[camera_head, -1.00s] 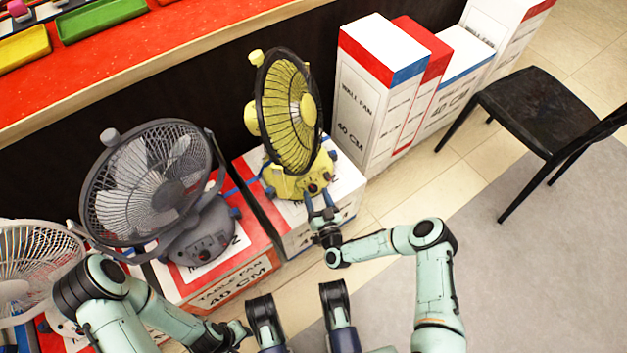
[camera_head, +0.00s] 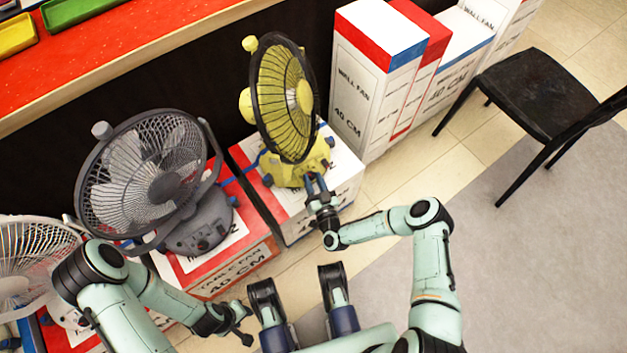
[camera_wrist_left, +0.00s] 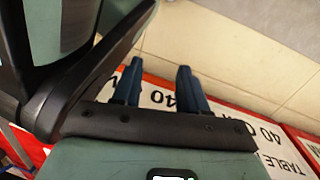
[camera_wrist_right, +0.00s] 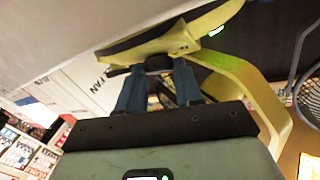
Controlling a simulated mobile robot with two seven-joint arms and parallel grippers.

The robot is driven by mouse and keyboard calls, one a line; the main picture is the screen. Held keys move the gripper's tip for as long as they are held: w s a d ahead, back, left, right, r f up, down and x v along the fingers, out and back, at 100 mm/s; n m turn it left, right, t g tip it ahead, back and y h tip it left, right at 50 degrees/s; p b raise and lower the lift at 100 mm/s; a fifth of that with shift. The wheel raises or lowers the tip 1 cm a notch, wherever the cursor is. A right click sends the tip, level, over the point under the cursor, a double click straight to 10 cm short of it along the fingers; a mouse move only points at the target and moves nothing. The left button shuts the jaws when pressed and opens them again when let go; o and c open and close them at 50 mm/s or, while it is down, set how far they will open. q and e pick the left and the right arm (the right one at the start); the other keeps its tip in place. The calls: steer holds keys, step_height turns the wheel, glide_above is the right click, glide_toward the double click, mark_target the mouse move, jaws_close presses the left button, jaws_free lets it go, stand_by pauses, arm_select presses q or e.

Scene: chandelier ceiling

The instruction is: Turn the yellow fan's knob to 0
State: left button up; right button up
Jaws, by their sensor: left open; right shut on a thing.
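The yellow fan (camera_head: 284,100) stands on a white and red box (camera_head: 285,212), its dark-rimmed cage above a yellow base. My right gripper (camera_head: 315,184) is at the front of the base. In the right wrist view its blue fingers (camera_wrist_right: 158,82) are shut on the dark knob (camera_wrist_right: 157,64), one on each side. The knob's pointer and numbers are hidden, so I cannot tell its setting. My left gripper (camera_head: 240,326) hangs low, away from the yellow fan. In the left wrist view its fingers (camera_wrist_left: 158,88) are apart with nothing between them.
A grey fan (camera_head: 150,180) on its red box stands left of the yellow fan, with a white fan (camera_head: 35,265) further left. Tall wall-fan boxes (camera_head: 365,95) stand to the right. A black chair (camera_head: 535,100) is at far right. The floor right of my right arm is clear.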

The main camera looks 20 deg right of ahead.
steer(key=shift+y, duration=0.3)
steer(key=n+y, duration=0.1)
steer(key=n, duration=0.1)
steer(key=n+y, duration=0.1)
steer(key=n, duration=0.1)
steer(key=shift+w+d+y, duration=0.1)
steer(key=shift+d+y, duration=0.1)
steer(key=shift+y, duration=0.2)
steer(key=n+y, duration=0.2)
steer(key=n+g+y+b, duration=0.1)
steer(key=n+y, duration=0.1)
steer(key=shift+w+d+n+g+b, duration=0.1)
steer(key=shift+d+n+g+b, duration=0.1)
steer(key=shift+n+g+b, duration=0.15)
arm_select(q)
steer(key=shift+g, duration=0.6)
steer(key=shift+s+a+f, duration=0.1)
steer(key=shift+s+f, duration=0.2)
steer(key=shift+s, duration=0.3)
steer(key=shift+s+a+f, duration=0.1)
steer(key=shift+s+f, duration=0.2)
steer(key=shift+s, duration=0.35)
steer(key=shift+s+f, duration=0.3)
steer(key=shift+s, duration=0.3)
arm_select(e)
steer(key=shift+d+n+g+y, duration=0.1)
steer(key=shift+n+g+y, duration=1)
steer(key=shift+n, duration=0.85)
steer(key=shift+w, duration=0.1)
